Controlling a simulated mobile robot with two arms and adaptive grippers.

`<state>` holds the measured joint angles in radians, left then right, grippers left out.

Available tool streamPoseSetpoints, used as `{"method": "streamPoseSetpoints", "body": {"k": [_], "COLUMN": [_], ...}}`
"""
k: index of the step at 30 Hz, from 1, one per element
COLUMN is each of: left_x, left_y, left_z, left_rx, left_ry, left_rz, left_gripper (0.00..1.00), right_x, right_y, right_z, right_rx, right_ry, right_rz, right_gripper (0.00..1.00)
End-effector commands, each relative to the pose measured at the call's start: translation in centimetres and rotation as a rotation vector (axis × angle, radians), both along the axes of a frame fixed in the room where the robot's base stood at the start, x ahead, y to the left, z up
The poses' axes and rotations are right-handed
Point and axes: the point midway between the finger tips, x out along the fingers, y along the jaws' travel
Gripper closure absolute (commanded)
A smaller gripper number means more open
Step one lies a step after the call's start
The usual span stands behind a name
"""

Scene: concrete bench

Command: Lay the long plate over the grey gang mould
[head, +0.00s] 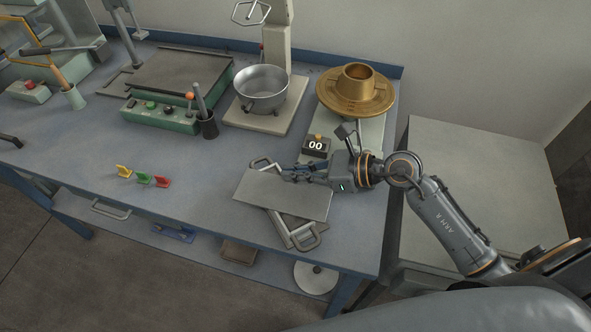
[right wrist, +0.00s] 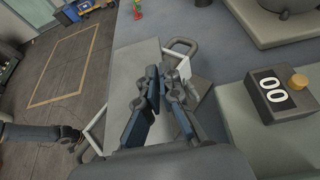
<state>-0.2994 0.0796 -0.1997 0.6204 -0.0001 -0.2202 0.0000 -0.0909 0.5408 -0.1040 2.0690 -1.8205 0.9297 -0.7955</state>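The long plate (head: 270,190) is a flat grey rectangle, lying across the middle of the grey gang mould (head: 290,228) at an angle. The mould's two handled ends stick out beyond the plate; its middle is hidden. I cannot tell whether plate and mould touch. My right gripper (head: 287,174) is at the plate's far long edge. In the right wrist view, the plate (right wrist: 127,75) runs left of the close-set fingers (right wrist: 156,84), which appear closed on its edge. A mould handle (right wrist: 181,46) shows beyond them.
A timer (head: 316,146) reading 00 stands just behind the right gripper. Small coloured clips (head: 143,178) lie to the left. Bench around them is clear.

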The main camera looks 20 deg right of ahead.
Motion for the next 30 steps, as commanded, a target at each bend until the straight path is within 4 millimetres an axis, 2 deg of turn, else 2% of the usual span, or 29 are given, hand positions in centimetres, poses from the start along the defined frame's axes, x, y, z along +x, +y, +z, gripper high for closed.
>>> {"method": "streamPoseSetpoints", "body": {"k": [1, 4, 13, 19, 22, 30], "left_x": [0.0, 0.0, -0.1, -0.1, -0.1, -0.1], "left_y": [0.1, 0.1, 0.1, 0.1, 0.1, 0.1], "left_z": [-0.1, 0.0, 0.0, 1.1, 0.2, -1.1], "left_rx": [0.001, 0.001, 0.001, 0.001, 0.001, 0.001], "left_ry": [0.0, 0.001, 0.001, 0.001, 0.002, 0.002], "left_rz": [0.0, 0.0, 0.001, 0.001, 0.0, 0.0], "left_gripper": [0.68, 0.68, 0.68, 0.68, 0.68, 0.68], "right_x": [0.0, 0.0, 0.0, -0.1, -1.3, -4.3], "right_y": [0.0, 0.0, 0.0, -0.2, -2.0, -6.6], "right_z": [-0.1, 0.0, 0.0, 1.3, 1.4, 3.8], "right_rx": [0.0, 0.0, 0.0, 0.0, -0.005, -0.003], "right_ry": [0.0, 0.0, 0.0, 0.0, 0.002, 0.003], "right_rz": [0.0, 0.0, 0.0, -0.001, 0.0, -0.002], "right_gripper": [0.93, 0.72, 0.72, 0.72, 0.72, 0.72]}}
